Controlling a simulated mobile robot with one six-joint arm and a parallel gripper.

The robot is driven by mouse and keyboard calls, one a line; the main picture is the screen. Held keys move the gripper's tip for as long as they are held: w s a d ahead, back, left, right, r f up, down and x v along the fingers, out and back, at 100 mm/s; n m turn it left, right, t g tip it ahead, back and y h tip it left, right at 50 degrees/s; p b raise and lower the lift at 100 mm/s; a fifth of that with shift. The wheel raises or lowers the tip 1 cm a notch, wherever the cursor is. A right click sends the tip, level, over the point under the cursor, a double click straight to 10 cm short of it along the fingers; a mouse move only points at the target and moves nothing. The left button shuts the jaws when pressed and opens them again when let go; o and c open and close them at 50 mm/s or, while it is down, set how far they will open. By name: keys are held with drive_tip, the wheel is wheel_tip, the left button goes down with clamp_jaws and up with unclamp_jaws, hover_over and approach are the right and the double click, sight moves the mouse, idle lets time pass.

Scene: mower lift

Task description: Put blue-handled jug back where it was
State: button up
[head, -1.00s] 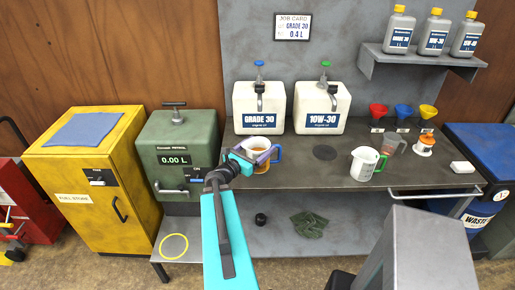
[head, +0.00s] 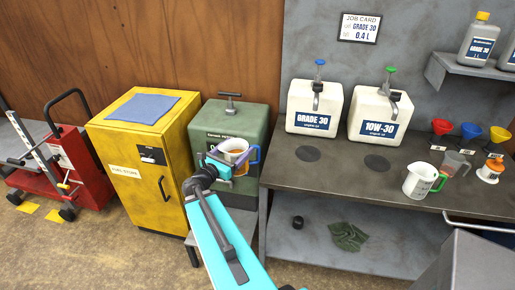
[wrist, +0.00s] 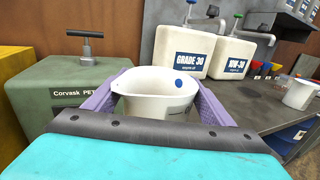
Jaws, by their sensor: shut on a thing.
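My gripper (head: 228,158) is shut around a white jug (wrist: 155,102) with a blue handle. Two bare dark round spots lie on the bench, one below the GRADE 30 container (head: 307,154) and one below the 10W-30 container (head: 377,163).
A green-handled jug (head: 418,181), a clear beaker (head: 455,163) and coloured funnels (head: 471,131) stand on the bench's right. The GRADE 30 container (head: 314,105) and 10W-30 container (head: 380,113) stand at its back. A yellow cabinet (head: 135,160) is left. The bench's middle front is clear.

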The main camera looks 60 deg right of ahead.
drive_tip(key=w+a+n+t+b, duration=0.1)
drive_tip(key=w+a+t, duration=0.1)
drive_tip(key=w+a, duration=0.45)
drive_tip(key=w+a+f+n+t+y+b, duration=0.1)
drive_tip(key=w+a+n+t, duration=0.15)
drive_tip(key=a, duration=0.75)
drive_tip(key=w+a+t+b, duration=0.1)
drive_tip(key=w+a, duration=0.5)
drive_tip(key=a, duration=0.2)
drive_tip(key=w+a+f+n+t+y+b, duration=0.1)
drive_tip(key=a+n+t, duration=0.1)
drive_tip(key=a, duration=1.1)
drive_tip(key=w+a+f+n+t+y+b, duration=0.1)
drive_tip(key=a+n+t+y, duration=0.1)
drive_tip(key=a, duration=1)
drive_tip(key=shift+w+a+t+b, duration=0.25)
drive_tip(key=shift+a+t+b, duration=0.15)
drive_tip(key=shift+t, duration=0.15)
drive_tip(key=shift+s, duration=0.1)
